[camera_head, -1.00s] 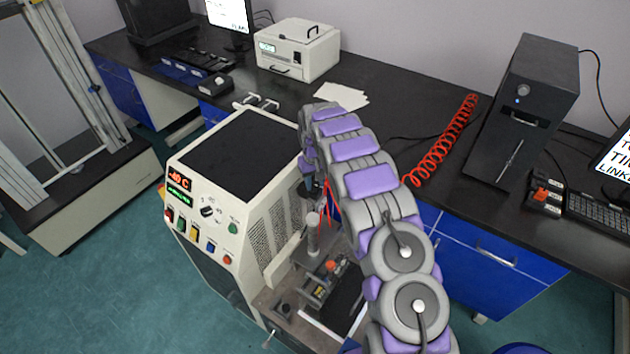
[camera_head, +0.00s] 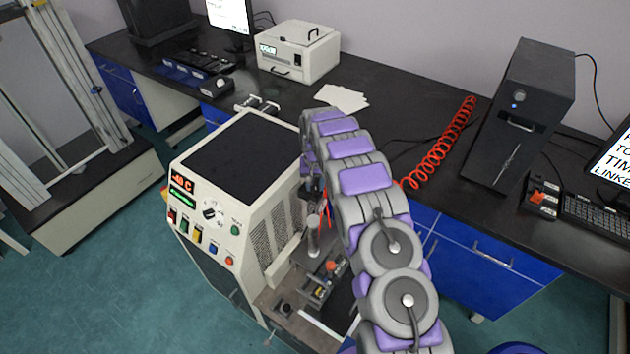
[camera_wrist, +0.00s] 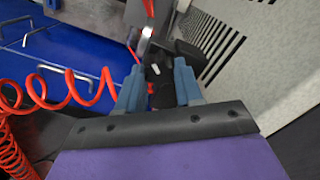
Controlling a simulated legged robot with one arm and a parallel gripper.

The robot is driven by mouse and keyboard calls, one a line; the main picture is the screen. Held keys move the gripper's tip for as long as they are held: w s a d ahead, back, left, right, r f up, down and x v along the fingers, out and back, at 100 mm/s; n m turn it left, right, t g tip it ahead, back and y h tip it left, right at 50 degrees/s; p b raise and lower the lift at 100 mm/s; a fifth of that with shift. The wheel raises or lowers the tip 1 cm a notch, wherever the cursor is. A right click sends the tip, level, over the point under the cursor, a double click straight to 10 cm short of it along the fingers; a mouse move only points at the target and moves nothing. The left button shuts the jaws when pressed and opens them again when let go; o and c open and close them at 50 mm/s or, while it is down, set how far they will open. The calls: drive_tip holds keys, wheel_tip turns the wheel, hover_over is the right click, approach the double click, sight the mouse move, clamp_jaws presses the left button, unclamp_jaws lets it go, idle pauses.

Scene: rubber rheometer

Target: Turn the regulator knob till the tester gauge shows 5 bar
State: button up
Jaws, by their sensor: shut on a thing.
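My gripper (camera_wrist: 160,85) shows in the wrist view with its two blue-grey fingers shut on a black knob (camera_wrist: 160,92), which I take to be the regulator knob. A small white mark shows on the black part between the fingers. Behind it are a metal fitting (camera_wrist: 145,42) and a red hose. In the head view my arm hides most of this spot, beside the right side of the white tester (camera_head: 245,180). I cannot make out a gauge dial or its reading in either view.
A coiled red hose (camera_head: 440,145) hangs at the bench (camera_head: 400,110) edge and also crosses the left of the wrist view. Blue drawers (camera_head: 485,255) lie to the right of my arm. The tester's vented side panel (camera_wrist: 215,35) is close to my gripper.

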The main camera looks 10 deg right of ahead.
sight(315, 186)
drive_tip(key=m+p, duration=0.3)
drive_tip(key=m, duration=0.3)
drive_tip(key=shift+r, duration=0.15)
drive_tip(key=m+p, duration=0.2)
drive_tip(key=m, duration=0.3)
drive_tip(key=shift+w+p, duration=0.1)
drive_tip(key=shift+p, duration=0.25)
drive_tip(key=shift+m, duration=0.3)
drive_tip(key=o, duration=1)
drive_tip(key=shift+o, duration=0.2)
wheel_tip(315, 186, up, 17)
drive_tip(key=p, duration=0.1)
drive_tip(key=shift+p, duration=0.35)
idle(0.3)
